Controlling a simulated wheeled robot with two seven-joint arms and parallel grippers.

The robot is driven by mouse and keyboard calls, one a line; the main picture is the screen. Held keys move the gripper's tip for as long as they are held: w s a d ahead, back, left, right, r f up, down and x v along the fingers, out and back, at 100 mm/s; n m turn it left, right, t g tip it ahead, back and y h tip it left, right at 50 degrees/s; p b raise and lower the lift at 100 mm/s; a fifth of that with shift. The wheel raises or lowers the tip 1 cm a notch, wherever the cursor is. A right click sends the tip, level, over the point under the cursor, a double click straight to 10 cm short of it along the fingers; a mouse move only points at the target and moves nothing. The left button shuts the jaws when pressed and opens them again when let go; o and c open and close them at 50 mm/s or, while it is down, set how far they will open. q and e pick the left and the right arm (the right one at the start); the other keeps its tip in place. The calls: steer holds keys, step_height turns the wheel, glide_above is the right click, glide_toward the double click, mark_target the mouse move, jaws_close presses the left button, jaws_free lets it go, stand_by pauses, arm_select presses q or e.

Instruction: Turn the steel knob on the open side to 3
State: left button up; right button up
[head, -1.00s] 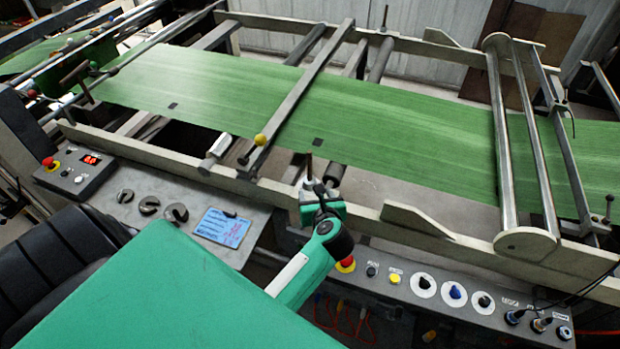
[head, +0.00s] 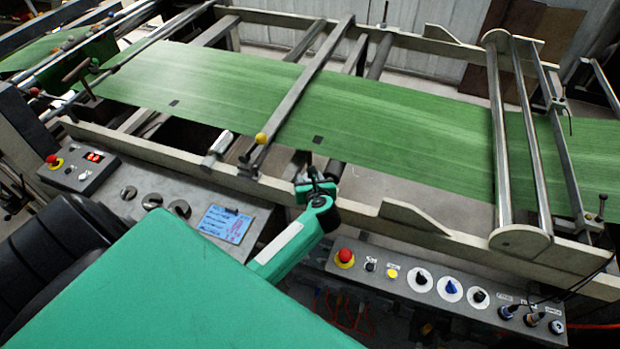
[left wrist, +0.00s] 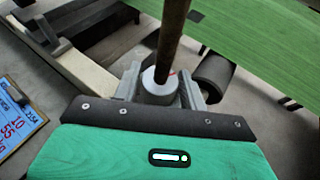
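A round steel knob (left wrist: 158,92) with a small red mark shows in the left wrist view, at the foot of a dark upright rod (left wrist: 172,40). The rod also shows in the head view (head: 309,160), at the near rail of the machine. My left gripper (left wrist: 162,97) has one finger on each side of the knob, close to it. I cannot tell whether the fingers touch it. In the head view my left gripper (head: 315,188) is at the rail, and my arm hides the knob there. I cannot read any scale numbers. My right gripper is not in view.
The green web (head: 400,130) runs just beyond the rail (head: 360,215). A control panel (head: 510,304) with a red stop button (head: 345,257) and several knobs is at right. A blue sheet on a clipboard (head: 225,223) and steel rings (head: 152,201) lie on the left shelf.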

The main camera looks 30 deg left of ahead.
arm_select(q)
steer(key=c, duration=0.6)
steer(key=shift+o, duration=0.2)
